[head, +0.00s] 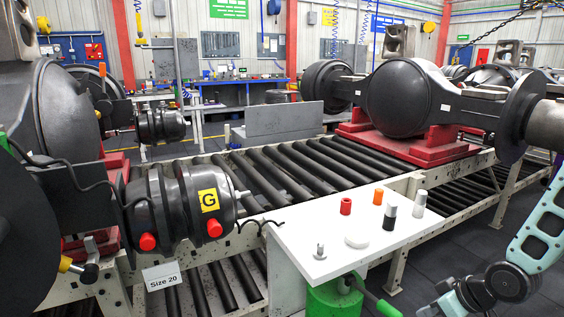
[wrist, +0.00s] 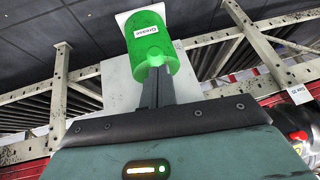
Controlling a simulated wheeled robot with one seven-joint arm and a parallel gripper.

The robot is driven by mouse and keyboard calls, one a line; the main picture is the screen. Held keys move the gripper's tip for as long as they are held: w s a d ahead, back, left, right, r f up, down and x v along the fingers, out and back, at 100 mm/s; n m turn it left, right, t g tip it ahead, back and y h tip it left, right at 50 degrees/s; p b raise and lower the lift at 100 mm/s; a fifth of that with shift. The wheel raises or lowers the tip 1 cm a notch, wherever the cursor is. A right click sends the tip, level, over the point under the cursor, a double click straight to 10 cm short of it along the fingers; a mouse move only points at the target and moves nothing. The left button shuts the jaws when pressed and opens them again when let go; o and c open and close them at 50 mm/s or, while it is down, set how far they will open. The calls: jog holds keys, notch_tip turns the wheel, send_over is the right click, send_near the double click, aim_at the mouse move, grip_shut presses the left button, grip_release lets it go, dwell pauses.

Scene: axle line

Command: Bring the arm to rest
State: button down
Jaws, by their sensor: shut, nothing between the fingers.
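My arm (head: 541,230) is folded at the lower right of the head view, in front of the roller line, with its lower part cut off by the frame edge. My gripper (wrist: 158,76) shows in the wrist view with its two dark fingers together and nothing held. The fingers overlap the green grease canister (wrist: 148,42) in that picture; I cannot tell the gap between them.
The white table (head: 300,262) holds a red cap (head: 346,206), an orange cap (head: 378,196), small bottles and a white puck-like piece (head: 357,241). A brake chamber marked G (head: 207,200) hangs at left. A large axle (head: 400,98) rests on red stands. Dark floor (head: 470,262) is open at right.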

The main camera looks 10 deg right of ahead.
jog(key=a+r+n+g+h+p, duration=0.1)
jog(key=a+r+g+h+p, duration=0.1)
jog(key=a+r, duration=0.7)
jog(key=s+a+r+n+g+h+p, duration=0.1)
jog(key=s+a+r+g+p, duration=0.2)
jog(key=s+a+r, duration=1.2)
jog(key=s+r+p, duration=0.1)
jog(key=s+r, duration=0.2)
jog(key=s, duration=0.1)
jog(key=shift+s+a+r+n+h+p, duration=0.15)
jog(key=shift+a+n+h+p, duration=0.15)
jog(key=shift+n+p, duration=0.1)
